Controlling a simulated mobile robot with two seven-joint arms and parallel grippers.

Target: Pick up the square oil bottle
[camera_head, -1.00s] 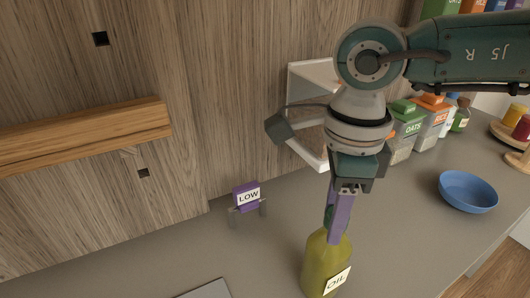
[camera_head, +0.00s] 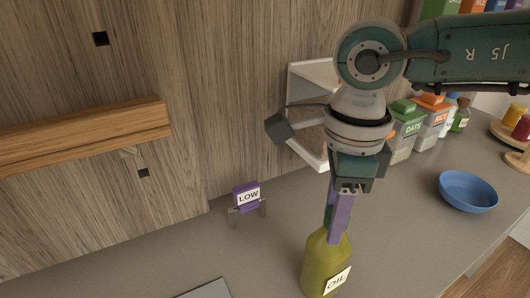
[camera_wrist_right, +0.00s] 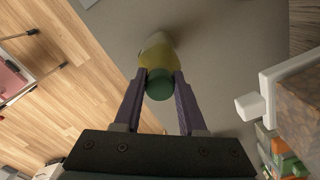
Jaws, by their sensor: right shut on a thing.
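The oil bottle (camera_head: 325,262) is yellow-green with a white "OIL" label and stands upright on the grey counter, at the bottom of the head view. My right gripper (camera_head: 338,222) points down from above, its purple fingers at the bottle's neck. In the right wrist view, the bottle's green cap (camera_wrist_right: 159,84) sits between the two fingertips, with the yellow body (camera_wrist_right: 158,50) beyond. The right gripper is shut on the bottle's neck. Whether the base touches the counter is hidden by the lower picture edge. My left gripper is not in view.
A purple "LOW" sign (camera_head: 247,196) stands on the counter left of the bottle. A blue bowl (camera_head: 467,192) sits to the right. Oats (camera_head: 405,128) and rice (camera_head: 432,116) containers stand at the back right, near a white-framed box (camera_head: 310,118). The counter between bottle and bowl is clear.

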